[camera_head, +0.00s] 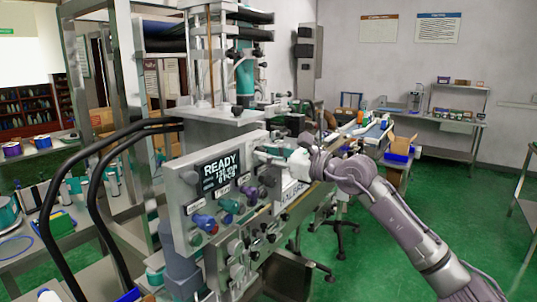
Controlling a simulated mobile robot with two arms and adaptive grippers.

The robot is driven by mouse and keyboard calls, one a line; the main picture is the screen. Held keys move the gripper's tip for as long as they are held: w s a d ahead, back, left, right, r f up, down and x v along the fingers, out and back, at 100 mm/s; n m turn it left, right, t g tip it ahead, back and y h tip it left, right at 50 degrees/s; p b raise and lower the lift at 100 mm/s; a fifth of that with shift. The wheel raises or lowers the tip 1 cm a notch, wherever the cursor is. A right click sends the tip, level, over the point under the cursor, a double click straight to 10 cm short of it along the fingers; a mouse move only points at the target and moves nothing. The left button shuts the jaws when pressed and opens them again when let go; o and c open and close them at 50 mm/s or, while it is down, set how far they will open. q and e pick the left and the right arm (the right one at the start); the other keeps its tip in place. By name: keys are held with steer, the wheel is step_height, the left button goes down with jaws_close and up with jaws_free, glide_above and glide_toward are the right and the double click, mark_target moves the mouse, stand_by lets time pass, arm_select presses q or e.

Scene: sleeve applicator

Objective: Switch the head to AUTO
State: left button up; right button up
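The sleeve applicator's grey control panel (178,205) stands in the middle of the head view. Its dark display (220,172) reads READY, with smaller lines for a length in mm and a PCS count. My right gripper (268,155) reaches in from the right, beside the panel's upper right edge. Its fingers are too small to judge. My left gripper is out of view.
Thick black hoses (88,190) loop at the left of the machine. A bench with coloured items (60,225) is at the left. A conveyor with blue bins (398,153) lies behind my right arm. Green floor (465,205) is open at the right.

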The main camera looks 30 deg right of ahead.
jaws_close()
steer(key=shift+m, duration=0.3)
steer(key=m, duration=0.3)
steer(key=shift+m, duration=0.3)
steer(key=m+p, duration=0.1)
steer(key=m, duration=0.3)
steer(key=shift+m, duration=0.3)
steer(key=o, duration=0.7)
jaws_free()
steer(key=shift+d, duration=0.1)
